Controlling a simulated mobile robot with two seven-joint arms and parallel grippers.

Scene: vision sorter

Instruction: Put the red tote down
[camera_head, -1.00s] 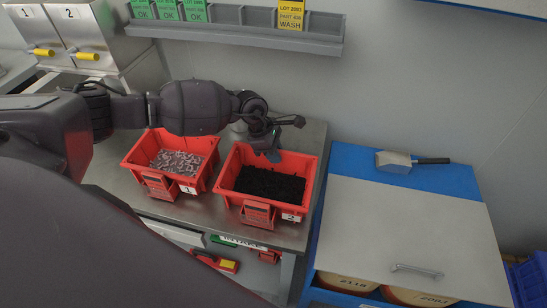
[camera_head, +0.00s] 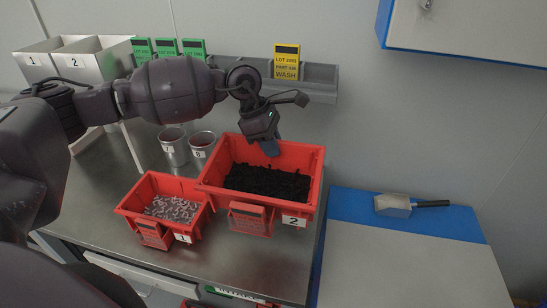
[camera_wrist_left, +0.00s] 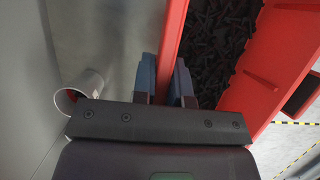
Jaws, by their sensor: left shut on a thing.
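The red tote labelled 2 (camera_head: 310,180), filled with black pieces (camera_head: 266,182), is in the head view at the bench's right end. It looks larger than its neighbour and seems held above the bench; the gap beneath it is hidden. My left gripper (camera_head: 270,146) is shut on its back rim. In the left wrist view, the two fingers of my left gripper (camera_wrist_left: 164,78) stand either side of the tote's red wall (camera_wrist_left: 174,35). A second, smaller-looking red tote labelled 1 (camera_head: 147,190), with grey pieces, sits to its left. My right gripper is out of view.
Two metal cups (camera_head: 174,147) stand behind tote 1, left of tote 2. A grey rack (camera_head: 320,82) with cards runs along the wall. A blue-edged cabinet (camera_head: 400,262) with a scoop (camera_head: 394,205) is to the right. Bare bench (camera_head: 95,190) shows at left.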

